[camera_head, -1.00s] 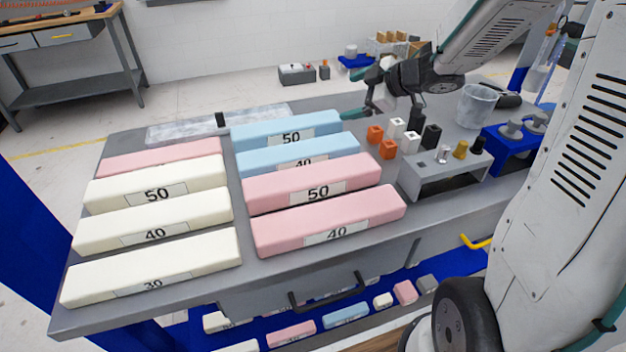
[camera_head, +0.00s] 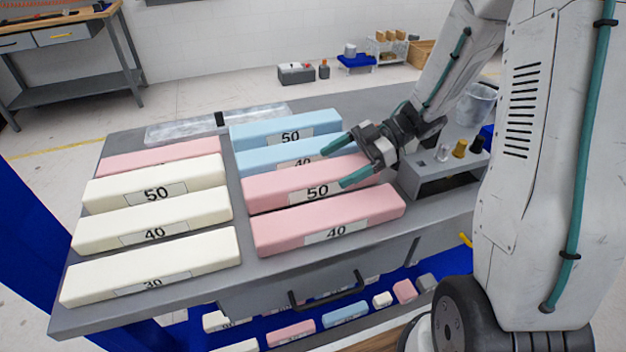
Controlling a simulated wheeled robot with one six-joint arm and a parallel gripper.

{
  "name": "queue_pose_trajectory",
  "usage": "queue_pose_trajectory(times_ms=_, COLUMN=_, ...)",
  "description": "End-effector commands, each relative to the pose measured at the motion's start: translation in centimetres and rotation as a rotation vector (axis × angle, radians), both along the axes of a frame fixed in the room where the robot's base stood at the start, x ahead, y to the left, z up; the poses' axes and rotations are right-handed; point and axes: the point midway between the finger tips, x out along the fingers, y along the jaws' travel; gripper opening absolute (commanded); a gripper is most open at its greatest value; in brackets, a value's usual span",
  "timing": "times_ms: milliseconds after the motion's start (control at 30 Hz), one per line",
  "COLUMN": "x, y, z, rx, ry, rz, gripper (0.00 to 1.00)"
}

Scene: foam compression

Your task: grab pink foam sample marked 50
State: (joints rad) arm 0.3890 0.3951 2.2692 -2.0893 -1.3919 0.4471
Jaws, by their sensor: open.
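The pink foam sample marked 50 (camera_head: 275,189) lies on the grey table in the right-hand column, between the blue block marked 40 (camera_head: 270,160) behind and the pink block marked 40 (camera_head: 290,224) in front. My gripper (camera_head: 340,166) is open and empty at the right end of the pink 50 sample. One teal fingertip is on its far side near the blue 40 block, the other in front of it near the label. The gripper hides part of the sample's right end. I cannot tell whether the fingers touch it or hover above it.
Cream blocks marked 50 (camera_head: 120,192), 40 (camera_head: 120,228) and 30 (camera_head: 100,279) and a pink block (camera_head: 160,156) fill the left column. A blue block marked 50 (camera_head: 260,134) lies at the back. A grey stand (camera_head: 432,176) with small pieces stands close right of my gripper.

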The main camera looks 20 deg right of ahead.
Motion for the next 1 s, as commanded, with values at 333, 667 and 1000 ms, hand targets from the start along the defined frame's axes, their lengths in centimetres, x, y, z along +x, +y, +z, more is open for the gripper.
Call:
queue_pose_trajectory(times_ms=333, x=0.0, y=1.4, z=-0.6, rx=-0.001, ry=0.0, rz=-0.001, gripper=0.89)
queue_pose_trajectory(times_ms=667, x=0.0, y=1.3, z=-0.6, rx=-0.001, ry=0.0, rz=-0.001, gripper=0.41)
queue_pose_trajectory(times_ms=1000, x=0.0, y=1.3, z=1.6, rx=-0.002, ry=-0.005, rz=0.0, gripper=0.41)
